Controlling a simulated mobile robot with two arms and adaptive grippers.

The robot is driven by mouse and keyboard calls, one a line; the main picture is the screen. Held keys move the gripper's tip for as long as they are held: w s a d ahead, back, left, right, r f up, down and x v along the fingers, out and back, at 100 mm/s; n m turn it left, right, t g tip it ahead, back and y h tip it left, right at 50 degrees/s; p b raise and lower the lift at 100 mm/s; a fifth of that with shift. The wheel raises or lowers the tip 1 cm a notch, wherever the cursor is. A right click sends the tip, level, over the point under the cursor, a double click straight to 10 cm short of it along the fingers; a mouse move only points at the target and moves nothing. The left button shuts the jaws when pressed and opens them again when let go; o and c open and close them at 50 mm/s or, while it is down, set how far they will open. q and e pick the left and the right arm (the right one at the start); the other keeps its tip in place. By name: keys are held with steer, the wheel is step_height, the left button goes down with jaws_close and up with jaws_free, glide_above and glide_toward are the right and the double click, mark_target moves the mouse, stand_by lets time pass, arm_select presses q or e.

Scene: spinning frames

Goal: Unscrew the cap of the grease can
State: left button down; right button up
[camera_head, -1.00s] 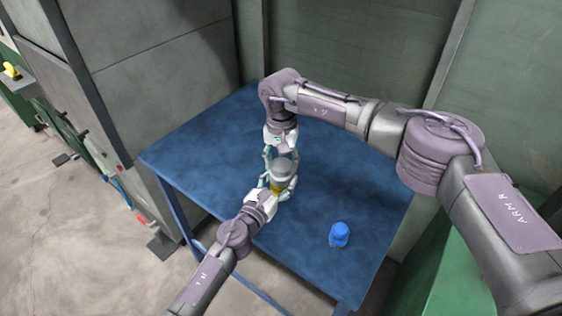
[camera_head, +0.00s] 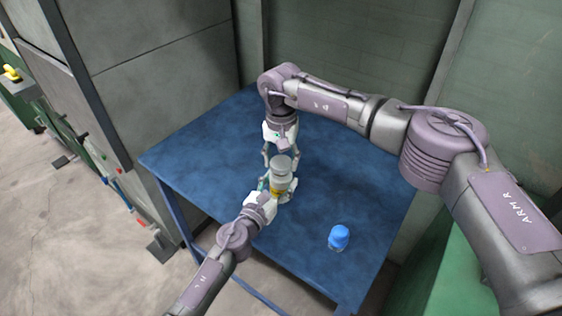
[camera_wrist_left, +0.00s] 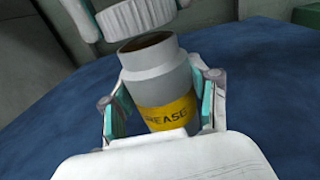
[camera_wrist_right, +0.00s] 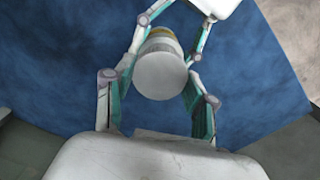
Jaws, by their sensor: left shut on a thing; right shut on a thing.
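The grease can (camera_head: 279,185) is grey with a yellow label and stands upright over the blue table. In the left wrist view the can (camera_wrist_left: 158,85) shows an open, dark mouth. My left gripper (camera_wrist_left: 160,105) is shut around its body, one finger on each side. The pale ribbed cap (camera_wrist_left: 134,17) is apart from the can, just above the mouth. My right gripper (camera_wrist_right: 158,82) is shut on the cap, whose round top (camera_wrist_right: 160,76) faces its wrist camera and hides most of the can.
A small clear jar with a blue lid (camera_head: 339,236) stands on the blue table (camera_head: 215,160) near its front right. The table is otherwise clear around the can. A grey cabinet (camera_head: 165,70) stands to the left, and a green wall (camera_head: 340,50) is behind.

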mark_target(281, 162)
steer(key=shift+r, duration=0.2)
steer(key=shift+r, duration=2)
arm_select(q)
steer(key=shift+c, duration=1)
jaws_free()
